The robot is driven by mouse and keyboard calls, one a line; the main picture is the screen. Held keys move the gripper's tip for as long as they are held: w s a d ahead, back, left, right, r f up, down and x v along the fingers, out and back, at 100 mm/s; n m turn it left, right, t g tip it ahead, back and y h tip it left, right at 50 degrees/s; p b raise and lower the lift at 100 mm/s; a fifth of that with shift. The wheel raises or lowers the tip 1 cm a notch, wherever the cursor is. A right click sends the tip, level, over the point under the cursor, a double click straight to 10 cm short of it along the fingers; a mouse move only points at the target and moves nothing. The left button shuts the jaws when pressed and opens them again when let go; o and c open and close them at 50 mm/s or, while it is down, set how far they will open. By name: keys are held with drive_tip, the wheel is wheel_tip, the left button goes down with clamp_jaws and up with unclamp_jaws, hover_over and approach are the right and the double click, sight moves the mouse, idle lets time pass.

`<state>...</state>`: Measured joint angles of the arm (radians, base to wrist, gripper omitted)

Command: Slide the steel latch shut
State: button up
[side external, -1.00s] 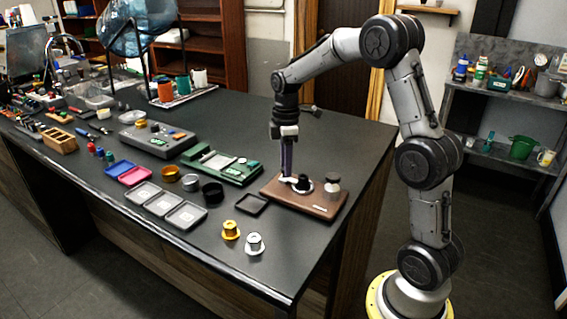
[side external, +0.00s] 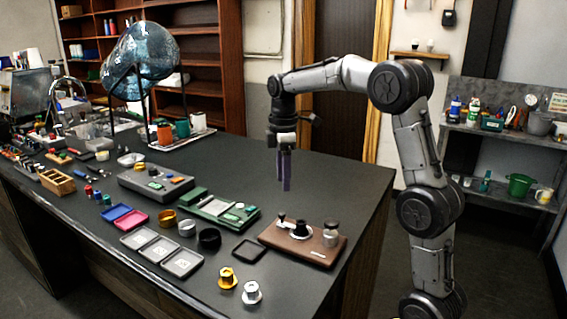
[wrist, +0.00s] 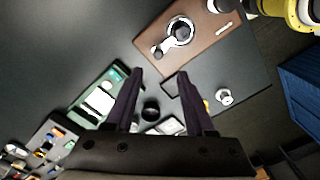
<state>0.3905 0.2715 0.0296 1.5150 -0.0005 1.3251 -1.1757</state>
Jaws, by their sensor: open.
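My gripper (side external: 286,187) hangs above the table, behind and left of a brown board (side external: 270,239). In the wrist view its two purple fingers (wrist: 160,74) are spread with nothing between them. The board also shows ahead of the fingers in the wrist view (wrist: 205,52). On it is a round steel fitting (wrist: 190,32) with a dark centre and an arm ending in a black knob (wrist: 157,51). A short dark-topped cylinder (side external: 331,236) stands at the board's right. I cannot make out for certain which part is the steel latch. My gripper is clear of the board.
A green device (side external: 200,203) and a grey device (side external: 136,188) lie to the left. A black square tray (side external: 236,252), several cups, grey trays, and gold (side external: 228,279) and white (side external: 252,293) flanged pieces are nearer the front edge. The table behind is open.

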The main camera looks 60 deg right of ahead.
drive_tip(key=shift+r, duration=2)
drive_tip(key=shift+a, duration=0.1)
drive_tip(key=s+a+r+t, duration=0.3)
drive_tip(key=s+a+r, duration=0.3)
drive_tip(key=s+a, duration=0.5)
drive_tip(key=s+a+f+m+t, duration=0.2)
drive_tip(key=s+a+f+m, duration=0.2)
drive_tip(key=s+f+m, duration=0.5)
wheel_tip(320, 180, down, 2)
drive_tip(key=shift+s+a+f+t, duration=0.1)
drive_tip(key=shift+s+a+t, duration=0.25)
drive_tip(key=shift+s, duration=0.9)
